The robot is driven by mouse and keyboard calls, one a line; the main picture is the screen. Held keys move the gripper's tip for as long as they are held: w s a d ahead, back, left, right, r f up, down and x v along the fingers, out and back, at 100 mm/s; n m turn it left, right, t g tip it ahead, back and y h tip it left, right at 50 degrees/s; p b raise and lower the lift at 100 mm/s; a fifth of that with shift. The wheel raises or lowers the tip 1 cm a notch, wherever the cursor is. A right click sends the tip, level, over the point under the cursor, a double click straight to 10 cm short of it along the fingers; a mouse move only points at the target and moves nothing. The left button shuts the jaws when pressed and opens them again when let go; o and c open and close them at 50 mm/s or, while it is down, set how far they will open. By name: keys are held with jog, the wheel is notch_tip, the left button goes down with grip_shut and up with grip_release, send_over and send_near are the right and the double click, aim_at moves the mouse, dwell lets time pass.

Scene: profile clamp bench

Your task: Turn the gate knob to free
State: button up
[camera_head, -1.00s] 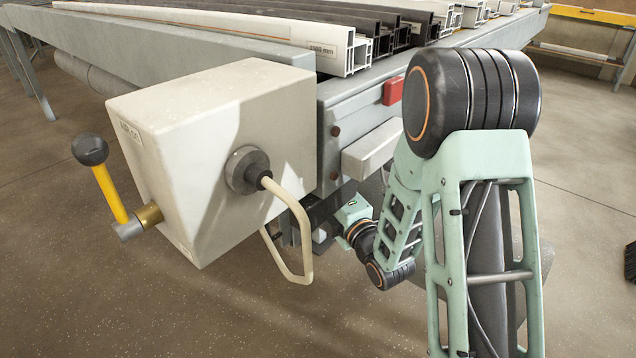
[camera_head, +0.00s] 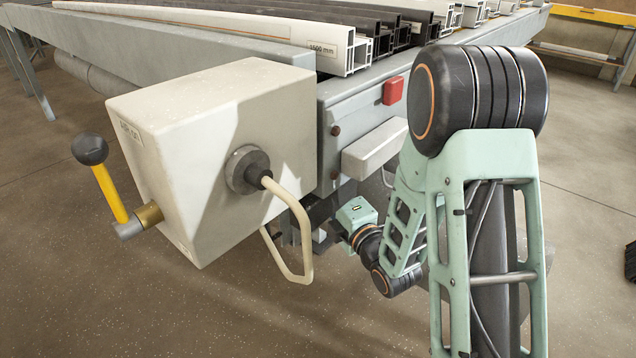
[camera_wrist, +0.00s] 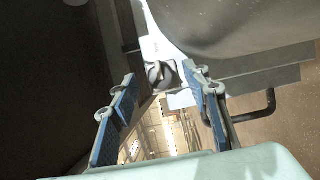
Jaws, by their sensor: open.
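In the wrist view, a small round grey part (camera_wrist: 160,74), probably the gate knob, sits against a pale plate (camera_wrist: 152,46) beyond my fingertips. Its markings and setting are too small to read. My gripper (camera_wrist: 160,82) is open, with one blue-padded finger on each side of the picture and the round part showing in the gap between them. I see no contact with it. In the head view I cannot make out the knob, and my fingers are hidden under the end of the bench; only my wrist and arm show there.
A cream box (camera_head: 215,150) with a yellow lever (camera_head: 108,190) and a bent handle (camera_head: 295,225) projects from the bench end. A red block (camera_head: 393,90) and grey block (camera_head: 374,149) sit nearby. Window profiles (camera_head: 345,52) lie on top. A dark bent rod (camera_wrist: 262,108) is right of my fingers.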

jog(key=v, duration=0.6)
jog(key=shift+a+f, duration=0.1)
jog(key=shift+a, duration=0.05)
